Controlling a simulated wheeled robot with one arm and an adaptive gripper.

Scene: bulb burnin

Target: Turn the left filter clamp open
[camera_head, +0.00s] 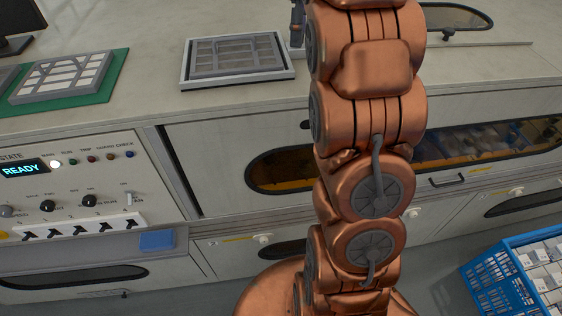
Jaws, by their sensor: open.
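No part is clearly recognisable as the left filter clamp. Small pale knobs sit on the lower cabinet front, one left of my arm (262,239), one just right of it (415,212) and one farther right (516,191). I cannot tell whether any of them is a filter clamp. My copper arm rises through the middle of the view and leaves it at the top edge. My gripper is out of view. The arm hides part of the cabinet front and the bench top behind it.
A framed grey grille (238,60) lies on the bench top, and another panel sits on a green mat (112,78). A control panel reading READY (25,168) is at left. A blue crate (487,282) with boxes stands at lower right. Grey floor shows between.

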